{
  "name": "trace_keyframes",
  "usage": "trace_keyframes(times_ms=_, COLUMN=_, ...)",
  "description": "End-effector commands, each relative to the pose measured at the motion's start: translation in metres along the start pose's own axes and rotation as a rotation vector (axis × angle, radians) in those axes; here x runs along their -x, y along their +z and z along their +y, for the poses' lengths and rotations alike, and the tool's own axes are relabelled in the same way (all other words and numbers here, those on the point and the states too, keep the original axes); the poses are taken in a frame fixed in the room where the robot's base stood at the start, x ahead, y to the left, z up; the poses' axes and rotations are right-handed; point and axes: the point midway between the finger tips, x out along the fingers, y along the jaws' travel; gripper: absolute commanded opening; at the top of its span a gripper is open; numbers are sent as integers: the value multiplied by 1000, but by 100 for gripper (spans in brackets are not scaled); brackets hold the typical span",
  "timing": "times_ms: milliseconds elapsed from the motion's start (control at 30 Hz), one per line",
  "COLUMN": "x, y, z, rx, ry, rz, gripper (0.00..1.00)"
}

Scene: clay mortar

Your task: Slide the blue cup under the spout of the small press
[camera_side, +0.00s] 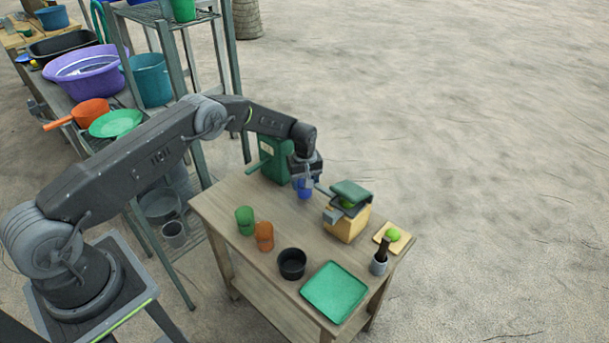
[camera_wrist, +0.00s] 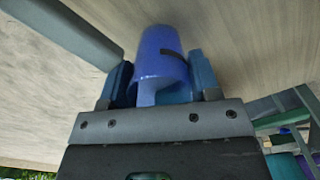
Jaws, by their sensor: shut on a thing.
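The blue cup (camera_side: 305,187) is at the back of the wooden table, and it also shows large in the wrist view (camera_wrist: 163,52). My gripper (camera_side: 305,178) is shut on the cup; in the wrist view its two fingers stand on either side of it (camera_wrist: 162,82). The small press (camera_side: 346,222) is a yellowish block with a green top and a grey spout-like part (camera_side: 331,216) on its left side. The cup is behind and left of this part, apart from it. I cannot tell whether the cup touches the tabletop.
A green box-shaped machine (camera_side: 273,160) stands close left of my gripper. A green cup (camera_side: 245,220), an orange cup (camera_side: 264,236), a black bowl (camera_side: 292,263) and a green tray (camera_side: 334,291) are nearer. A board with a lime (camera_side: 394,235) and a grey pot (camera_side: 379,265) are right.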

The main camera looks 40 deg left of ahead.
Motion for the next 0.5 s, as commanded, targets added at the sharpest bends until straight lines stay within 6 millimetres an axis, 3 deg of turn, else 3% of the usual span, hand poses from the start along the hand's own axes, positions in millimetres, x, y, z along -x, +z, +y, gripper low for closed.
trace_keyframes(times_ms=200, x=-19, y=1, z=0, rx=0, ry=0, rz=0, gripper=45)
trace_keyframes(times_ms=500, x=-17, y=22, z=13, rx=-2, ry=0, rz=0, gripper=45)
